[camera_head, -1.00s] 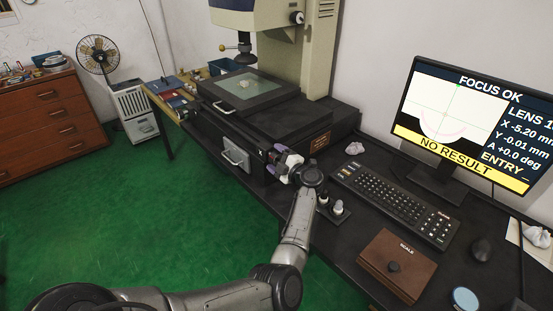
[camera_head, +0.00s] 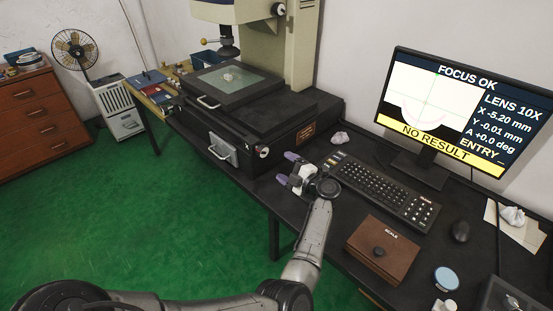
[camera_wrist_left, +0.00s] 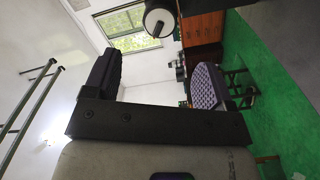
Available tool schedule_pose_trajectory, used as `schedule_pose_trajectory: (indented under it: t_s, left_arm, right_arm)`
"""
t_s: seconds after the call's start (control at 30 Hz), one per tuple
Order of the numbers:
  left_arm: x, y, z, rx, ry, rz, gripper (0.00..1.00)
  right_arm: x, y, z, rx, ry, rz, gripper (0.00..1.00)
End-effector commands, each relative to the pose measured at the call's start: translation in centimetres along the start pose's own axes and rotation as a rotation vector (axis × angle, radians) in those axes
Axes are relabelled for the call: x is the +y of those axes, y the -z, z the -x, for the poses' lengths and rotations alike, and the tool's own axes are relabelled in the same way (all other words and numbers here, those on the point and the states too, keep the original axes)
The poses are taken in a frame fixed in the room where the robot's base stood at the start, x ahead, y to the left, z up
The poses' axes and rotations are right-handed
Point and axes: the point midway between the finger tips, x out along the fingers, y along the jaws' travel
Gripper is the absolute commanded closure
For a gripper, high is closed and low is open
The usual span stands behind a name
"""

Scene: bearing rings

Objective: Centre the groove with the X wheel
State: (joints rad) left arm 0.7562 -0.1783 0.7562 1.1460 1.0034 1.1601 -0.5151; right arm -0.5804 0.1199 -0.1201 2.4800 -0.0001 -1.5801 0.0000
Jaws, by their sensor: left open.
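The X wheel (camera_head: 263,152), a small pale-faced knob with a dark rim, is on the front right of the measuring machine's base. It also shows at the top of the left wrist view (camera_wrist_left: 160,20). My left gripper (camera_head: 288,168) is open and empty, right of the wheel and apart from it, its purple pads pointing towards the machine. A small pale piece (camera_head: 231,76) lies on the glass stage (camera_head: 240,84). The monitor (camera_head: 434,105) reads FOCUS OK, X -5.20 mm, Y -0.01 mm, A +0.0 deg, NO RESULT, with a faint pink arc below the crosshair.
A keyboard (camera_head: 385,190) lies right of my left gripper. A brown SCALE box (camera_head: 384,250) and a mouse (camera_head: 460,231) are on the black bench. A silver handle plate (camera_head: 222,150) projects from the machine's front. Green floor lies open in front.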

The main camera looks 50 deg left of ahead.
Motion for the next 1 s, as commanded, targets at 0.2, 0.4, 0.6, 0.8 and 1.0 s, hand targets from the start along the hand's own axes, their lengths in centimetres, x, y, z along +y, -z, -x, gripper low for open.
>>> schedule_pose_trajectory:
  t_s: [0.2, 0.4, 0.6, 0.8, 1.0]
  left_arm:
    - [0.0, 0.0, 2.0, -0.001, 0.000, -0.001, 0.22]
    - [0.0, 0.0, 2.4, 0.000, -0.001, 0.000, 0.22]
    - [0.0, 0.0, 2.4, 0.000, 0.000, 0.000, 0.22]
    - [0.0, 0.0, 2.4, 0.000, 0.000, 0.000, 0.22]
    - [0.0, 0.0, 2.4, 0.000, 0.000, 0.000, 0.22]
  right_arm:
    - [0.2, 0.1, 0.3, -0.001, -0.005, 0.006, 0.44]
    - [0.2, 0.1, 0.3, -0.001, -0.004, 0.005, 0.44]
    - [0.1, 0.1, 0.3, 0.000, -0.002, 0.003, 0.44]
    - [0.0, 0.1, 0.3, 0.000, 0.001, -0.002, 0.44]
    - [-0.1, 0.1, 0.3, 0.001, 0.004, -0.004, 0.44]
